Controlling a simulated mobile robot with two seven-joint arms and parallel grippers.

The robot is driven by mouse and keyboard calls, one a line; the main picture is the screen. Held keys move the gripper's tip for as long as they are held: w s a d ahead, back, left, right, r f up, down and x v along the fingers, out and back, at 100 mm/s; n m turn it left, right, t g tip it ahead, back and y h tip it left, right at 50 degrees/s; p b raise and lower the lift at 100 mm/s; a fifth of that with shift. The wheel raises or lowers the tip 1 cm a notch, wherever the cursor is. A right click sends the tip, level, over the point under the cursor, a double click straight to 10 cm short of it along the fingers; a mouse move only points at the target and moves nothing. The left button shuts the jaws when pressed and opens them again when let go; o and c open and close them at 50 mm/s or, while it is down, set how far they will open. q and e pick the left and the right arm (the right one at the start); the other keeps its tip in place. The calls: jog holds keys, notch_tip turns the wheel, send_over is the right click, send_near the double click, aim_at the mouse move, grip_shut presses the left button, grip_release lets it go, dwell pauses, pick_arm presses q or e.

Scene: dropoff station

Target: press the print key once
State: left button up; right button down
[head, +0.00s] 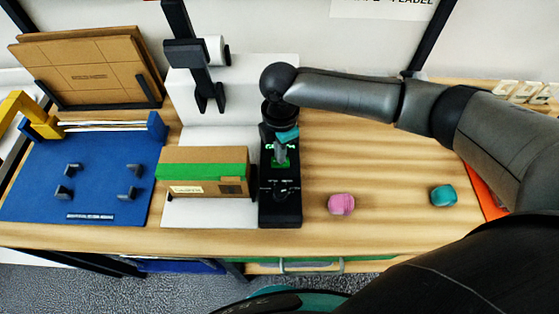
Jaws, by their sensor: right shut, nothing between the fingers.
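A narrow black key panel (290,215) stands on the wooden table, right of the cardboard box. A green-lit key (281,164) shows on it, partly covered by my right gripper; I cannot read its label. My right gripper (281,158) comes down over the panel from above, shut and empty. Its fingertips are at the green key, and I cannot tell whether they touch it. A dark round key or knob (288,190) is nearer the front of the panel. My left gripper is not in view.
A cardboard box (202,163) with a green band sits on a white base (210,212) left of the panel. A blue board (97,180) lies further left. Pink (341,204) and teal (443,195) lumps lie on the table (390,220) at right.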

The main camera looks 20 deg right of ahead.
jog(key=shift+f, duration=0.5)
jog(key=shift+r, duration=0.1)
notch_tip(320, 180, up, 7)
jog(key=p, duration=0.8)
dwell(0.4)
dwell(0.7)
